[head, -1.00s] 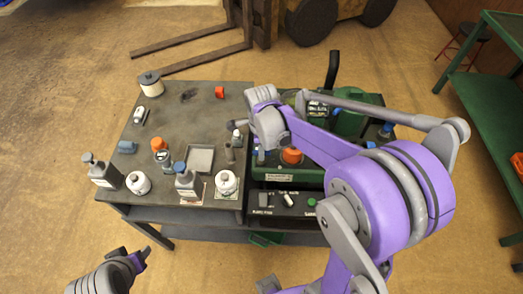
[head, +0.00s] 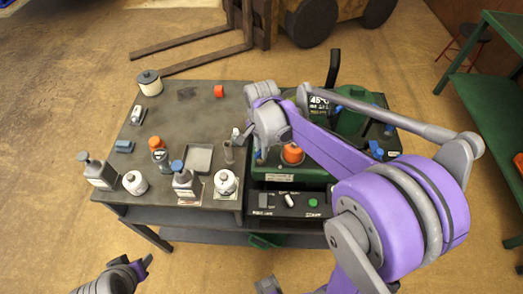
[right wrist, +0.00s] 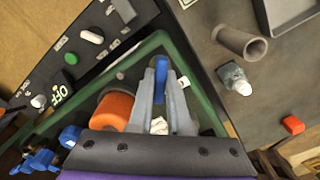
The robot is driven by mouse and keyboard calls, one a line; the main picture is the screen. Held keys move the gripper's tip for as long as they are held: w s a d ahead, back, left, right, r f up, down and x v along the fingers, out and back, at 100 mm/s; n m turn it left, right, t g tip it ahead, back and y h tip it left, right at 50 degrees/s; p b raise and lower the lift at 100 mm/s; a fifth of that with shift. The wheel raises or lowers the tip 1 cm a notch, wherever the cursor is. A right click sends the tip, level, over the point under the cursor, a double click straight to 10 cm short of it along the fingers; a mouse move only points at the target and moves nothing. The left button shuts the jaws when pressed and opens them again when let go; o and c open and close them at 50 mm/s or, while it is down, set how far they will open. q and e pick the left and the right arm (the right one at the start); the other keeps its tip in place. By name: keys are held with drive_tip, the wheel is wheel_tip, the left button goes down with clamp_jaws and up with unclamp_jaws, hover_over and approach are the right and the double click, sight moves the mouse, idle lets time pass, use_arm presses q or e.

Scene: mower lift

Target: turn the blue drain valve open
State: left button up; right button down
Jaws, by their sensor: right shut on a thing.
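The blue drain valve (right wrist: 161,68) shows in the right wrist view as a small upright blue handle at the edge of the green machine. My right gripper (right wrist: 161,82) has one grey finger on each side of it and is shut on it. In the head view my right gripper (head: 244,136) is at the left edge of the machine, and my arm hides most of the valve. My left gripper (head: 143,262) is low at the left, away from the table; its finger gap is unclear.
An orange cap (right wrist: 114,110) stands close beside my right fingers. Several blue knobs (right wrist: 42,158) are on the machine. A grey cup (head: 229,152), a tray (head: 198,158) and bottles stand on the table to the left. A switch panel (head: 289,204) is in front.

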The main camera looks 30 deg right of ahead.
drive_tip(key=n, duration=0.4)
drive_tip(key=shift+b, duration=0.3)
drive_tip(key=shift+n, duration=1.8)
drive_tip(key=c, duration=0.9)
unclamp_jaws()
drive_tip(key=shift+o, duration=0.2)
wheel_tip(320, 180, up, 11)
drive_tip(key=shift+f, duration=0.1)
